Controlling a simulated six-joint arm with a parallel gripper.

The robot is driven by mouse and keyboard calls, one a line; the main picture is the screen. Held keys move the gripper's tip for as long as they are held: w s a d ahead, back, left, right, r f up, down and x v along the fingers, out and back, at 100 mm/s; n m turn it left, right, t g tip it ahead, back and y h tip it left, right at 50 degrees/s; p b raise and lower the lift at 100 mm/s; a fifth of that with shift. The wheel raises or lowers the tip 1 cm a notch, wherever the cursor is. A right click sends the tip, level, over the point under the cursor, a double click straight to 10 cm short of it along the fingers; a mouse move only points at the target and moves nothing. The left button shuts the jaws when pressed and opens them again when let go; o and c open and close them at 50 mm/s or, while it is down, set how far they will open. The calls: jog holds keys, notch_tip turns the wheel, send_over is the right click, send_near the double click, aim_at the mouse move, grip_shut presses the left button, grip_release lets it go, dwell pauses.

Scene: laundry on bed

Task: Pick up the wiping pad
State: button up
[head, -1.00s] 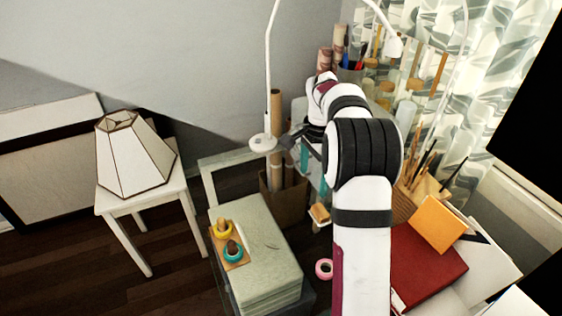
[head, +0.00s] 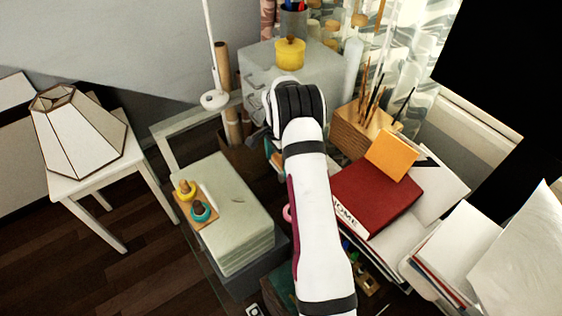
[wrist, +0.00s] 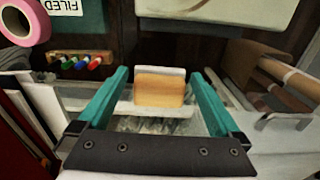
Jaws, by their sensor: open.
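The wiping pad (wrist: 159,88), a small tan-orange block with a white edge, shows between the fingers of my gripper (wrist: 159,74) in the wrist view. The gripper's teal fingers are open on either side of it, with gaps left and right. The pad lies on or over a pale edge; how high the fingers are above it I cannot tell.
A pink tape roll (wrist: 25,20), a green "FILED" folder (wrist: 85,18) and coloured markers (wrist: 80,62) lie to the left. Cardboard rolls (wrist: 280,72) stand at right. A pale green box (head: 225,230), a red book (head: 375,195) and a wooden brush holder (head: 360,130) surround my arm.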

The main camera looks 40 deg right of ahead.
jog(key=c, duration=1.2)
jog(key=shift+r, duration=0.15)
jog(key=r, duration=0.4)
jog(key=shift+s+d+r, duration=0.25)
jog(key=shift+s, duration=0.1)
jog(key=s+d+r, duration=0.5)
jog(key=s+r, duration=0.1)
jog(key=s, duration=0.3)
jog(key=shift+s+d+r, duration=0.15)
jog(key=shift+d+r, duration=0.05)
jog(key=shift+d, duration=0.15)
